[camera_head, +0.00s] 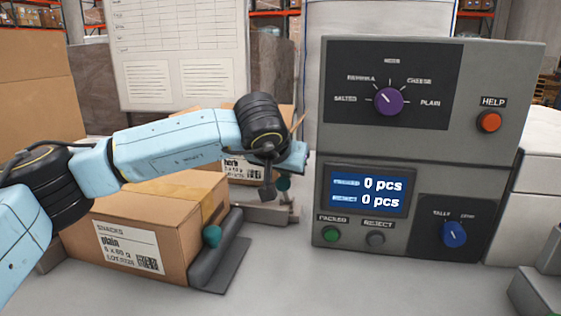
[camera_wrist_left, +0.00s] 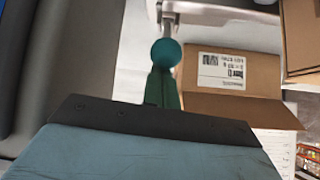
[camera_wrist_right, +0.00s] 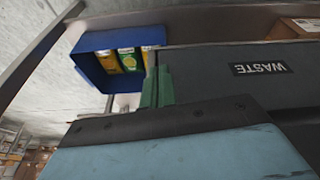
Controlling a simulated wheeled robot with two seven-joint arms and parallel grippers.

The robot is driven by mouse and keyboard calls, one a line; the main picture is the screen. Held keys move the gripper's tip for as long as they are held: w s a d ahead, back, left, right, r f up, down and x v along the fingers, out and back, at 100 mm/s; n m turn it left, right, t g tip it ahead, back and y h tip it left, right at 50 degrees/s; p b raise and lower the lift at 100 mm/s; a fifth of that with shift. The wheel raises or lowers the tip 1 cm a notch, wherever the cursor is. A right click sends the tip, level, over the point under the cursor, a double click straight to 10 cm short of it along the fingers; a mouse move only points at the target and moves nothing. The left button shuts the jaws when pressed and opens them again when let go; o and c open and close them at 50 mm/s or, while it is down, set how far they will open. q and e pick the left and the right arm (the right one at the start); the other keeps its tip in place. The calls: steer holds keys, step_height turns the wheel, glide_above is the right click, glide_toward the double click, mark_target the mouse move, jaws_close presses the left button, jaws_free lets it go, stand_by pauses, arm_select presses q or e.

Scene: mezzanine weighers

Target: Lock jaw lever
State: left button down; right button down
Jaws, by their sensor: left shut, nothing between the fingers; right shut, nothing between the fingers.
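In the head view, one lever with a round teal knob (camera_head: 212,236) stands on a dark grey jaw base (camera_head: 222,262) beside the front snack box. A second teal knob (camera_head: 283,184) shows farther back, just below my left gripper (camera_head: 284,172), partly hidden by my wrist. In the left wrist view, a teal knob (camera_wrist_left: 166,52) appears right at the tips of my left gripper (camera_wrist_left: 162,75). Its fingers are shut and empty; I cannot tell whether they touch the knob. My right gripper (camera_wrist_right: 156,82) is shut and empty, outside the head view.
The front snack box (camera_head: 150,225) stands on the counter, with another box (camera_head: 244,168) behind it. A grey control panel (camera_head: 420,150) with dials, buttons and a "0 pcs" display stands right. In the right wrist view, a dark WASTE bin (camera_wrist_right: 220,75) and a blue crate (camera_wrist_right: 90,72) are close.

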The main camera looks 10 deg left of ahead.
arm_select(q)
steer(key=shift+s+d+f, duration=0.1)
steer(key=shift+s+f, duration=0.05)
steer(key=shift+f, duration=0.05)
arm_select(e)
steer(key=shift+a+r, duration=0.25)
steer(key=shift+r, duration=0.3)
arm_select(q)
steer(key=shift+f, duration=0.15)
steer(key=shift+s, duration=0.15)
